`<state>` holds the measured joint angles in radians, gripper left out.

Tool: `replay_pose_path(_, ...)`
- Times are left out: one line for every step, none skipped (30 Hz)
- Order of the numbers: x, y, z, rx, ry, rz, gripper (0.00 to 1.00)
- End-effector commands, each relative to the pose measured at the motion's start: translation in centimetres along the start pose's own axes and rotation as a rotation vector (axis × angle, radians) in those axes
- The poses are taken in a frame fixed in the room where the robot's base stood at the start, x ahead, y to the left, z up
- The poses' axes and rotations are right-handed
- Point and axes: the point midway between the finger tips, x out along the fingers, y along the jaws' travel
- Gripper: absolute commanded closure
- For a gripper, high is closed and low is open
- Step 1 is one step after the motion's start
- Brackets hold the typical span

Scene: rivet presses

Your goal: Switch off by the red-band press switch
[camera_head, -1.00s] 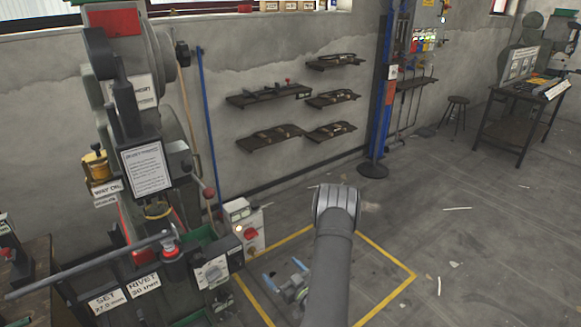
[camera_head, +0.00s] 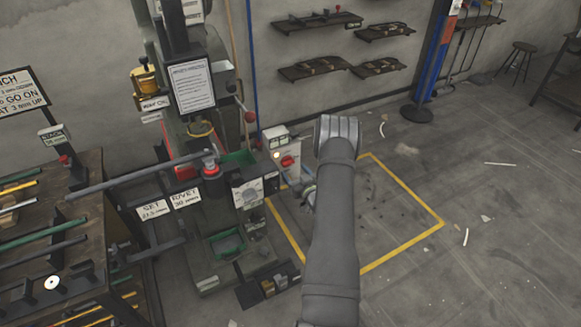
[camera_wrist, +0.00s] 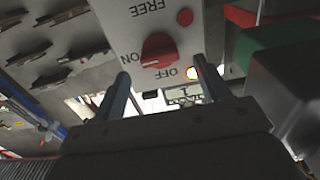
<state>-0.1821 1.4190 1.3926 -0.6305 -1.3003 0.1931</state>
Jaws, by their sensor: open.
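The switch box (camera_head: 294,150) is a pale box on the right side of the press (camera_head: 205,235), with a red knob (camera_head: 288,161). In the wrist view the box face (camera_wrist: 125,22) appears upside down, marked ON, OFF and FREE. Its red rotary knob (camera_wrist: 158,46) has a white mark that seems to point towards ON. A lamp (camera_wrist: 193,73) glows near OFF, and a small red round part (camera_wrist: 184,17) sits near FREE. My gripper (camera_wrist: 161,72) is open and empty, its two bluish fingers apart on either side below the knob. In the head view my arm mostly hides it.
A grey lever bar (camera_head: 140,175) and green trays (camera_head: 238,158) are on the press. A rack with rods (camera_head: 45,240) stands left. Wall shelves (camera_head: 315,67) are behind. The yellow-outlined floor area (camera_head: 405,245) right of the press is mostly clear.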

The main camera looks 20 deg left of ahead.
Motion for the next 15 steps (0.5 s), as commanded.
replay_pose_path(1.0, -0.1, -0.1, -0.001, 0.003, -0.002, 0.31)
replay_pose_path(1.4, -0.1, -0.1, -0.001, 0.002, -0.002, 0.31)
replay_pose_path(2.0, -0.1, -0.1, -0.002, 0.002, -0.001, 0.31)
replay_pose_path(2.4, -0.1, -0.1, -0.001, 0.002, -0.001, 0.31)
replay_pose_path(2.8, 0.0, -0.1, -0.001, 0.002, 0.0, 0.31)
replay_pose_path(3.1, 0.0, 0.0, -0.001, 0.001, 0.0, 0.31)
replay_pose_path(3.4, 0.0, 0.0, 0.0, 0.001, 0.0, 0.31)
replay_pose_path(3.6, 0.0, 0.0, 0.0, 0.001, 0.0, 0.31)
replay_pose_path(3.8, 0.0, 0.0, 0.0, 0.001, 0.0, 0.31)
replay_pose_path(3.9, 0.0, 0.0, 0.0, 0.001, 0.0, 0.31)
replay_pose_path(4.0, 0.0, 0.0, 0.0, 0.001, 0.0, 0.31)
replay_pose_path(4.1, 0.0, 0.0, 0.0, 0.001, 0.0, 0.31)
replay_pose_path(4.1, 0.0, 0.0, 0.0, 0.0, 0.0, 0.31)
replay_pose_path(4.1, 0.0, 0.0, 0.0, 0.0, 0.0, 0.31)
replay_pose_path(4.1, 0.0, 0.0, 0.0, 0.0, 0.0, 0.31)
